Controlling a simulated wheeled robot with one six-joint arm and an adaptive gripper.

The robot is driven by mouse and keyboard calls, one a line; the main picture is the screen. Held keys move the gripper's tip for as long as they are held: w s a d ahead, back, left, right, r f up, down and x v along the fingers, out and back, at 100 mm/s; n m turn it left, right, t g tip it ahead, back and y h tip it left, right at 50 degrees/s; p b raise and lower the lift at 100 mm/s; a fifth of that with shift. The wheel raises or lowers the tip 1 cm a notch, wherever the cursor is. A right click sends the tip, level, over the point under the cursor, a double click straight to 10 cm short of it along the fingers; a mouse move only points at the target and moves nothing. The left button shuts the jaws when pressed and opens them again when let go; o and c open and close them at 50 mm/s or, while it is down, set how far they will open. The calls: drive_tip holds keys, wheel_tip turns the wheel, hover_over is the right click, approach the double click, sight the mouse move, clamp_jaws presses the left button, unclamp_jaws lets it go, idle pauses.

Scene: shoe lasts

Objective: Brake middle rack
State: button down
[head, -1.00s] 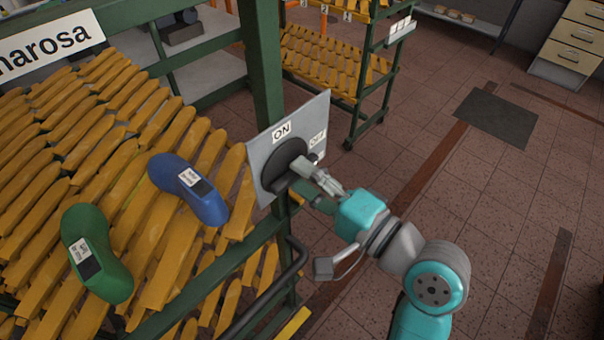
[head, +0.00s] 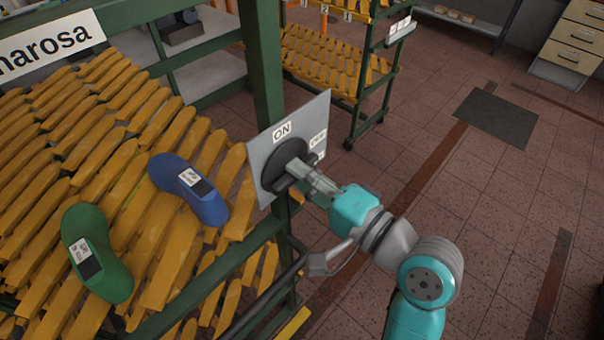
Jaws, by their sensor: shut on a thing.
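The brake is a round dark knob (head: 276,161) on a grey plate (head: 262,190), fixed to the green post at the near rack's right corner. The plate has an ON label (head: 282,131) at the top and an OFF label (head: 318,138) at the upper right. My gripper (head: 299,172) is at the front of the knob, shut on its raised dark bar. The fingers hide part of the bar. The near rack (head: 265,60) has a green frame and sloping rows of yellow lasts; which rack is the middle one I cannot tell.
A blue last (head: 186,187) and a green last (head: 98,256) lie on the yellow ones. A second rack (head: 335,62) stands behind. A dark handrail (head: 262,292) runs below the plate. The tiled floor (head: 510,200) to the right is open around a dark mat (head: 497,118).

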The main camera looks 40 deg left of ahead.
drive_tip(key=shift+n, duration=8.8)
drive_tip(key=c, duration=1.1)
unclamp_jaws()
drive_tip(key=shift+o, duration=0.2)
drive_tip(key=shift+d, duration=0.1)
